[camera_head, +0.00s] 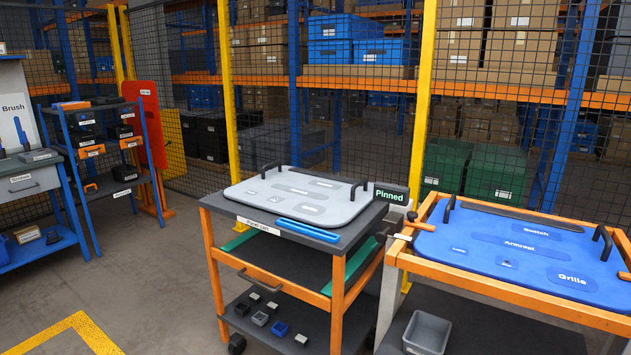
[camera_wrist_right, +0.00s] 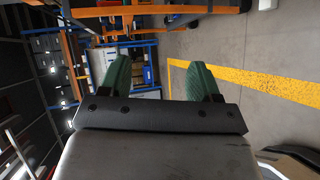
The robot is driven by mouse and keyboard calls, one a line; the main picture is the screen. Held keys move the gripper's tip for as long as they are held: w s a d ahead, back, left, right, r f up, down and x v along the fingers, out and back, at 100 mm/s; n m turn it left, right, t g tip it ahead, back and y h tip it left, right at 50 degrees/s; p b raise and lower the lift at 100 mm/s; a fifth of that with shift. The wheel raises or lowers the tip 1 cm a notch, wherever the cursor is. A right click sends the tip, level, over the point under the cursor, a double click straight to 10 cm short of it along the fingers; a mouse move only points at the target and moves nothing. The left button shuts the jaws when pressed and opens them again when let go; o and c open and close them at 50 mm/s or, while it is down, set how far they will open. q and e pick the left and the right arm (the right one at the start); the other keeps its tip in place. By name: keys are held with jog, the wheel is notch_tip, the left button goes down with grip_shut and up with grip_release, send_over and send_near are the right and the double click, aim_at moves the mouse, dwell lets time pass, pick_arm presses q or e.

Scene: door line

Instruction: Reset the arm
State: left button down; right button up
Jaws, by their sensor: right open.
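My right gripper (camera_wrist_right: 158,82) shows in the right wrist view with its two green fingers apart and nothing between them. The wrist view is turned on its side, and past the fingers lie bare floor and blue shelving. No part of either arm shows in the head view. My left gripper is in neither view.
A cart (camera_head: 357,253) with a grey panel (camera_head: 327,211) and blue bars (camera_head: 295,232) stands centre. An orange-framed cart (camera_head: 497,287) with a blue panel (camera_head: 478,245) stands right. A blue bench (camera_head: 40,245) and shelf rack stand left. Floor (camera_head: 150,285) is clear front left.

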jog(key=s+a+f+m+g+h+p, duration=0.1)
jog(key=s+a+f+m+g+h, duration=0.15)
jog(key=s+f+m, duration=0.55)
jog(key=s+a+f+m+g+h, duration=0.2)
jog(key=s+f+m+g+h, duration=0.15)
jog(key=s+f, duration=0.75)
jog(key=s+a+f+m+g, duration=0.2)
jog(key=s+a+m, duration=0.1)
jog(key=s, duration=0.5)
jog(key=s+a+f+m+g, duration=0.2)
jog(key=s+a+f, duration=0.1)
jog(key=s, duration=0.6)
jog(key=s+a+f+m+g, duration=0.2)
jog(key=s+a+m, duration=0.1)
jog(key=s, duration=0.5)
jog(key=shift+s+a+f+m+g+p, duration=0.15)
jog(key=shift+f+m+g+p, duration=0.15)
jog(key=shift+m+p, duration=0.1)
